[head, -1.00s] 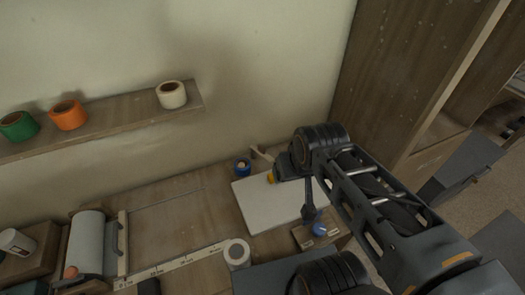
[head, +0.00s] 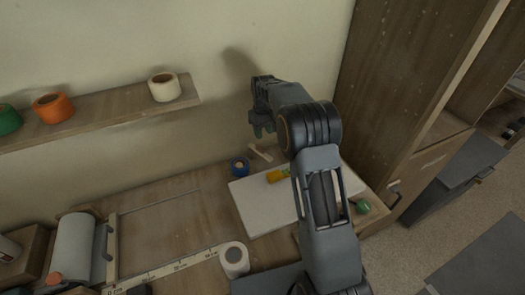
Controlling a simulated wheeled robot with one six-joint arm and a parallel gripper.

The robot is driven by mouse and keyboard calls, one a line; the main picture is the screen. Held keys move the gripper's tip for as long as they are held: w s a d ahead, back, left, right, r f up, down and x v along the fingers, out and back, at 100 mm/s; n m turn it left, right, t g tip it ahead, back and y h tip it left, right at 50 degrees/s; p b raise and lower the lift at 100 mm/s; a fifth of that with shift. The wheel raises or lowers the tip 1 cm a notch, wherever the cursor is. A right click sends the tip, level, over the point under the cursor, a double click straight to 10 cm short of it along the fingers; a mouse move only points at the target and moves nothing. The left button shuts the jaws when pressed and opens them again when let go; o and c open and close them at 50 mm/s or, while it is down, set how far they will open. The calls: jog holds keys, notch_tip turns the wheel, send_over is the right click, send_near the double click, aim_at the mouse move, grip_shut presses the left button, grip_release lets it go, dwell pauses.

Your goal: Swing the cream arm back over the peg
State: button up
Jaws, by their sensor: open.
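The cream arm (head: 260,152) is a short pale bar at the back of the bench, angled away to the right of a blue roll (head: 240,166). A pale round top, seemingly the peg (head: 239,167), shows in the roll's middle. The cream arm is beside the roll, not across it. My gripper (head: 263,131) points down with its jaws open and empty. In the picture it is just above the cream arm, near the wall; I see no contact.
A white board (head: 259,205) carries a yellow cylinder (head: 278,176). A white roll (head: 234,260) stands in front, by a measuring strip (head: 180,266). A shelf (head: 100,118) with rolls juts from the wall. A tall wooden cabinet (head: 400,90) stands right.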

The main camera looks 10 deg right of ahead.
aim_at(263, 147)
jog(key=shift+n, duration=0.9)
jog(key=f+p, duration=0.1)
jog(key=f, duration=0.2)
jog(key=f+p, duration=0.1)
jog(key=f, duration=0.3)
jog(key=w+f+p, duration=0.1)
jog(key=f, duration=0.2)
jog(key=shift+w+f, duration=0.1)
jog(key=shift+f, duration=0.2)
grip_shut()
